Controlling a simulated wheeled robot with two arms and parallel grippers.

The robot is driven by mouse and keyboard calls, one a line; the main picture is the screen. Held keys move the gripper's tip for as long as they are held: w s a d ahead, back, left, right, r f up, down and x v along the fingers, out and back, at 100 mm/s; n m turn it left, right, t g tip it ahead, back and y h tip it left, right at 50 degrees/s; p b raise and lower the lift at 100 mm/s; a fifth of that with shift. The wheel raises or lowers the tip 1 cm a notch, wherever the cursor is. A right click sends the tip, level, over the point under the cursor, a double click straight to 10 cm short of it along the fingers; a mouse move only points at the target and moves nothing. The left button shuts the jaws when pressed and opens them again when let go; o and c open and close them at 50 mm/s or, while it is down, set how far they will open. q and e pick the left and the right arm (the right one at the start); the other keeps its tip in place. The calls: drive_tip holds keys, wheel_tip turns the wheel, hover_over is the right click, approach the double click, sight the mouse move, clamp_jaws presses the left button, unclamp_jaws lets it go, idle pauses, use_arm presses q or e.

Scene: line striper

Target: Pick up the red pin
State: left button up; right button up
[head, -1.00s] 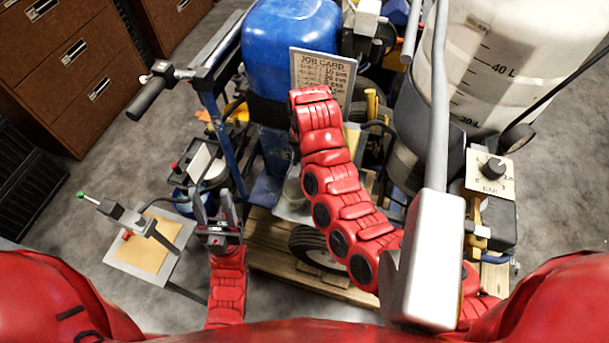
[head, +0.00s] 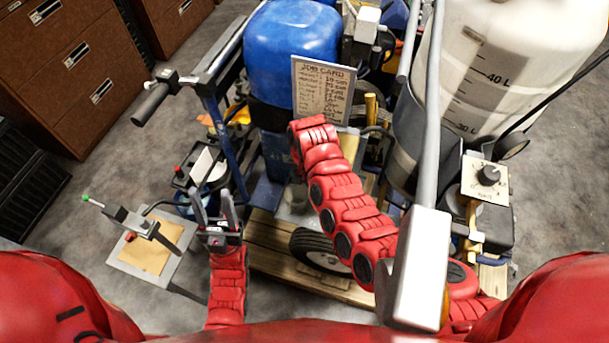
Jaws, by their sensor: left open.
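My left gripper (head: 211,193) is open, its two grey fingers pointing up the picture and apart, with nothing seen between them. It is in front of the machine, beside a blue round container (head: 190,205). A small red spot (head: 131,238) shows on the grey plate with a tan sheet to its left. Another small red part (head: 179,170) shows on a dark box above left of the gripper. I cannot tell whether either is the red pin. My right arm reaches up over the machine; its gripper does not show.
A blue tank (head: 290,45) and a job card (head: 323,90) stand behind my right arm. A white tank (head: 490,70) is at the right. A handlebar (head: 160,95) juts out left. A small stand (head: 150,255) with a green-tipped lever (head: 125,215) is at lower left. Bare floor lies around.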

drive_tip(key=shift+c, duration=0.4)
clamp_jaws()
drive_tip(key=shift+r, duration=0.1)
